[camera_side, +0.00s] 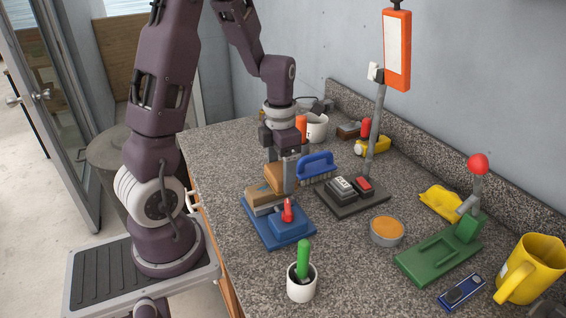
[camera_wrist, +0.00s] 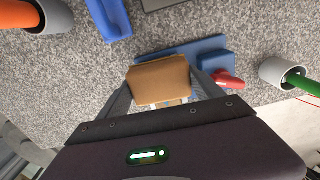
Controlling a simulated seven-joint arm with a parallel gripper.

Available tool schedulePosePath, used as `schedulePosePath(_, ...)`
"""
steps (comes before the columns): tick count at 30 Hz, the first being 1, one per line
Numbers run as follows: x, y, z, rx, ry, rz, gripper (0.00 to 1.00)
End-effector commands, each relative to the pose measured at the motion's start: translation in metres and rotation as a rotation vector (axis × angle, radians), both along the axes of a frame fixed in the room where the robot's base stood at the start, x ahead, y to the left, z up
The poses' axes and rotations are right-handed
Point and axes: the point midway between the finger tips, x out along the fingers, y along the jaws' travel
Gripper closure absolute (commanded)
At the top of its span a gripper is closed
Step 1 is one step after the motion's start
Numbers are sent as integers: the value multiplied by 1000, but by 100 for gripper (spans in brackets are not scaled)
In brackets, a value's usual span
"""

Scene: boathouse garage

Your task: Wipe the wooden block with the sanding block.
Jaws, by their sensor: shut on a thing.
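My gripper (camera_side: 282,172) is shut on the brown sanding block (camera_side: 273,178), low over the blue fixture. In the wrist view the sanding block (camera_wrist: 160,80) sits between the two fingers (camera_wrist: 163,92). The wooden block (camera_side: 262,197) lies on the blue fixture (camera_side: 292,234), below and partly hidden by the sanding block and the fingers. I cannot tell whether the two blocks touch. The fixture's blue base (camera_wrist: 180,48) and red lever (camera_wrist: 228,79) show in the wrist view.
A blue brush (camera_side: 316,166) and a dark switch box (camera_side: 345,190) stand close on the right. A white cup (camera_side: 301,288) with a green handle is in front. A green clamp (camera_side: 440,255) and yellow mug (camera_side: 530,268) are farther right.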

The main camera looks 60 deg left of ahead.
Motion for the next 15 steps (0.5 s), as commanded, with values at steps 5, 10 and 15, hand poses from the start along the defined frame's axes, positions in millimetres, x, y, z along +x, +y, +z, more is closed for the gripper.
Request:
schedulePosePath(5, -16, 0, -3, 0, -1, 2, 56)
schedulePosePath(10, -32, 0, -4, 0, -2, 2, 56)
schedulePosePath(15, -47, 0, -4, -1, -1, 1, 56)
